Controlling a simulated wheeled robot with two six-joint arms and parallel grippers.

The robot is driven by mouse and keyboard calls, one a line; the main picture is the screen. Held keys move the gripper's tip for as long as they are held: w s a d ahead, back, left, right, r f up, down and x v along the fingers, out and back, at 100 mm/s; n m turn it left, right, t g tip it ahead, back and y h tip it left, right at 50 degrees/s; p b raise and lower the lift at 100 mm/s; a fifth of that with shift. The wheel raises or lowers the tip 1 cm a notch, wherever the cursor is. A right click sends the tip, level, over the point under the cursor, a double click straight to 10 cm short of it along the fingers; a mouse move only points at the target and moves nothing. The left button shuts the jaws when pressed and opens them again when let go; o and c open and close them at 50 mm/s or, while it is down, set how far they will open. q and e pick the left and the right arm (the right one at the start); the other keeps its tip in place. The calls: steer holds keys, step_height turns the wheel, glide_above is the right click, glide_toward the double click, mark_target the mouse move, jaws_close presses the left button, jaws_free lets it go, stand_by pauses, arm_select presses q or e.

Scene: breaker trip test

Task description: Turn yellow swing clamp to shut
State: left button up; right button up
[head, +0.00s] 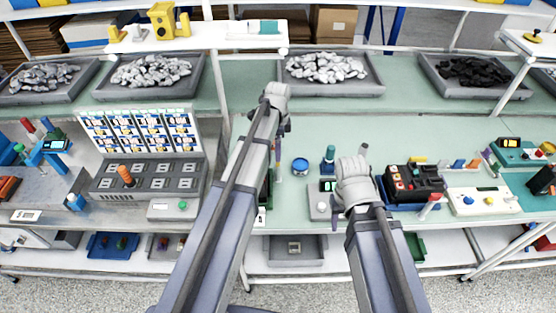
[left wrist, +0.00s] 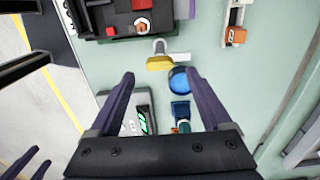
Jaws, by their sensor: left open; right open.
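A small yellow piece (head: 417,160) shows at the far edge of the black block with red parts (head: 412,184) in the head view. A yellow body with a grey loop (left wrist: 160,62) lies on the table by the block. My right gripper (head: 349,185) is open, left of the block, and hides part of the table. My left gripper (left wrist: 160,73) is open and empty; in the head view its arm largely hides it.
A blue round tin (head: 300,166), a teal part (head: 328,158) and a grey box with a green screen (head: 322,200) stand close left of my right gripper. A white device (head: 480,201) stands right of the block. Grey trays (head: 378,88) line the back.

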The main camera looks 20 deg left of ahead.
arm_select(q)
step_height(320, 180, down, 5)
steer(key=b, duration=0.3)
steer(key=shift+r+b, duration=0.2)
steer(key=shift+b, duration=0.1)
jaws_close()
stand_by(0.3)
